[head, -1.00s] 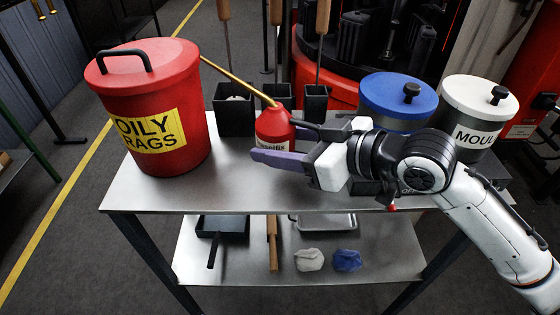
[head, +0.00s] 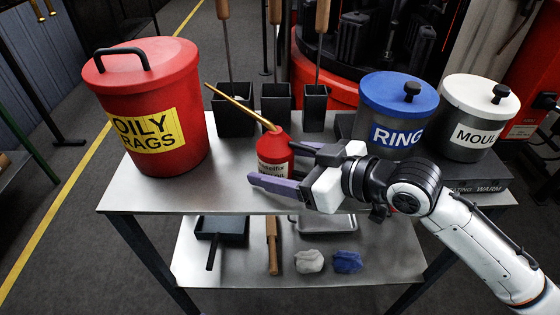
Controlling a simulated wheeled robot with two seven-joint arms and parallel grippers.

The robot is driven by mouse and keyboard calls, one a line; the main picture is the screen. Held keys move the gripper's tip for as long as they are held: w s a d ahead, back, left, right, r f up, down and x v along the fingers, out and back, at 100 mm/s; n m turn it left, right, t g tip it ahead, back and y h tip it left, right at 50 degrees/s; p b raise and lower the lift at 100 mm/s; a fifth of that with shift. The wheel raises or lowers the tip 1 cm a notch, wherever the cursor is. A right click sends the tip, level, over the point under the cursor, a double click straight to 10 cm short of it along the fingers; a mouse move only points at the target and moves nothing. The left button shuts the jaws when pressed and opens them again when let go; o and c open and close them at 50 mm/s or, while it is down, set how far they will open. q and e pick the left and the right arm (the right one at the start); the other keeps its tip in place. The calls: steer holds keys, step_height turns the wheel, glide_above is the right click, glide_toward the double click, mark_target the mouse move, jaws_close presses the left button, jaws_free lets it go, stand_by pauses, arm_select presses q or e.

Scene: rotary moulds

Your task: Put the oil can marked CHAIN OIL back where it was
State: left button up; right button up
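The red oil can (head: 272,143) with a long brass spout stands upright over the front middle of the table top (head: 228,190). Its pale label is partly covered and I cannot read the words CHAIN OIL on it. My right gripper (head: 272,164) comes from the right and is shut on the can, one purple finger across its lower front and the other at its far right side. The can's base is hidden by the front finger, so I cannot tell whether it touches the table. My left gripper is not in view.
A red OILY RAGS bin (head: 185,95) stands left of the can. Black holders (head: 235,120) with wooden-handled tools stand behind it. A blue-lidded RING pot (head: 397,95) and a white-lidded pot (head: 480,95) stand right. The lower shelf (head: 375,272) holds trays, a brush and cloths.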

steer(key=shift+r, duration=0.1)
steer(key=shift+s+d+r, duration=0.1)
steer(key=shift+d, duration=0.05)
steer(key=v, duration=1)
steer(key=shift+s+d, duration=0.1)
steer(key=shift+d, duration=0.15)
steer(key=shift+s+d+r, duration=0.35)
